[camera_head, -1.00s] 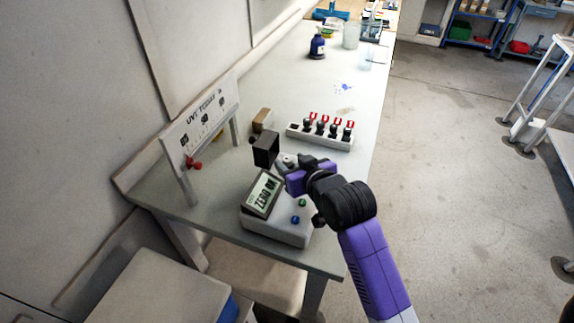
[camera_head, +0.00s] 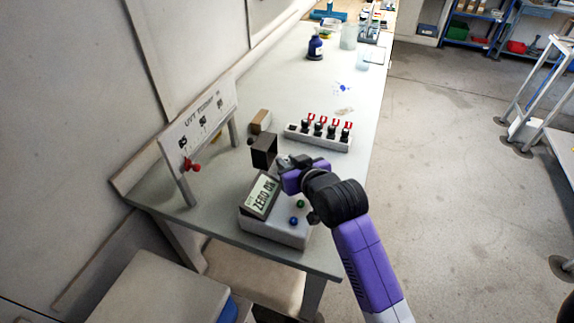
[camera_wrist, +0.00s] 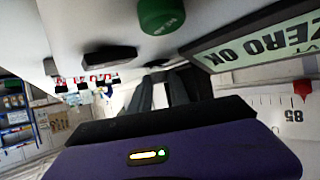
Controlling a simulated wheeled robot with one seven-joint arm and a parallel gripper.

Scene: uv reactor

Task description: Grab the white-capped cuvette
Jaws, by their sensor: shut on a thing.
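My gripper (camera_head: 285,161) is low over the table, beside the dark upright box (camera_head: 264,150) and behind the grey meter (camera_head: 275,225). In the wrist view its two grey fingers (camera_wrist: 163,76) stand close together, shut on a narrow thing. That thing is mostly hidden. A pale patch shows between the fingers, and I take it for the white-capped cuvette, but its cap and body are not clear. The meter's tilted display (camera_head: 263,194) reads ZERO OK and shows large in the wrist view (camera_wrist: 262,43).
A white rack (camera_head: 318,139) with several black-and-red pieces stands behind my gripper. A brown block (camera_head: 261,121) is left of it. A blue bottle (camera_head: 315,47) stands farther back.

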